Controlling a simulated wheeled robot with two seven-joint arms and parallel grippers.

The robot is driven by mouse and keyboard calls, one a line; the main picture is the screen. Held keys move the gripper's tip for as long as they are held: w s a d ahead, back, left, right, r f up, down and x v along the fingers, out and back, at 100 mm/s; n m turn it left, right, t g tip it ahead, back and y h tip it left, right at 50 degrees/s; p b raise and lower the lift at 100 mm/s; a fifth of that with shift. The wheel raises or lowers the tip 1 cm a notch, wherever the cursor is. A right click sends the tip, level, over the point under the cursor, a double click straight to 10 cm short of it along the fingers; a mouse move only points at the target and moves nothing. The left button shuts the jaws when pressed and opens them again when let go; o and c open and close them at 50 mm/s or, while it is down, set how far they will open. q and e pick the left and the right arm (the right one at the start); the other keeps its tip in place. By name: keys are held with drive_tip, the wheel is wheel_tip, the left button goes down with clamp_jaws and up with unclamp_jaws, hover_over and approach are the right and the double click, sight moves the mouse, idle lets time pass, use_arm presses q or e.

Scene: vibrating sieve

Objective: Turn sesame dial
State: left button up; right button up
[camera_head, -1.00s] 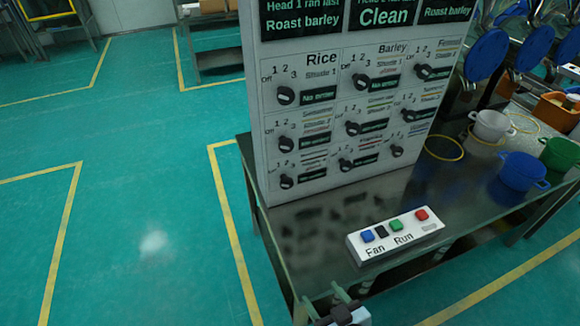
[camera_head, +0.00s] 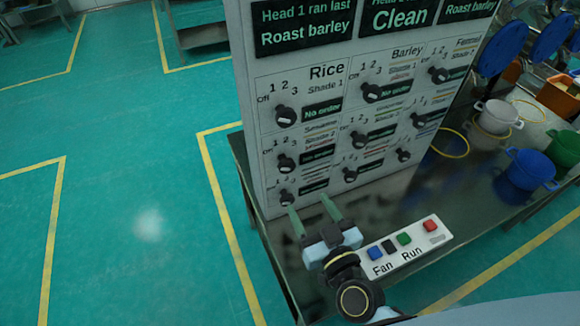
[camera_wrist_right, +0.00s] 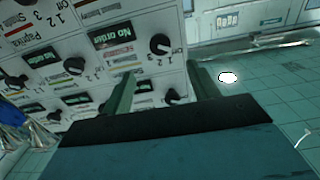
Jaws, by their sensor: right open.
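The white control panel (camera_head: 245,120) carries rows of black dials with small green displays. In the left column's middle row, a black dial (camera_head: 286,162) sits beside a small blurred label that seems to read Sesame; I cannot be sure. The lowest dial (camera_head: 287,197) of that column is just beyond my right gripper's fingers. My right gripper (camera_head: 308,203) is open and empty, its two green fingers pointing at the panel's lower left. In the right wrist view the panel appears upside down, with a dial (camera_wrist_right: 160,43) between and beyond the spread fingers (camera_wrist_right: 160,80). My left gripper is not in view.
A button box (camera_head: 405,248) marked Fan and Run lies on the metal table (camera_head: 480,205), close right of my right gripper. A white pot (camera_head: 497,117), a blue pot (camera_head: 530,170) and a green pot (camera_head: 566,148) stand at the right. Open floor lies left.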

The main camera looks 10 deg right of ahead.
sight(288, 169)
drive_tip(key=w, duration=0.3)
drive_tip(key=w+a, duration=0.1)
drive_tip(key=w, duration=0.2)
drive_tip(key=w+a, duration=0.1)
drive_tip(key=w, duration=0.2)
drive_tip(key=shift+w, duration=0.75)
drive_tip(key=shift+c, duration=0.6)
drive_tip(key=c, duration=0.9)
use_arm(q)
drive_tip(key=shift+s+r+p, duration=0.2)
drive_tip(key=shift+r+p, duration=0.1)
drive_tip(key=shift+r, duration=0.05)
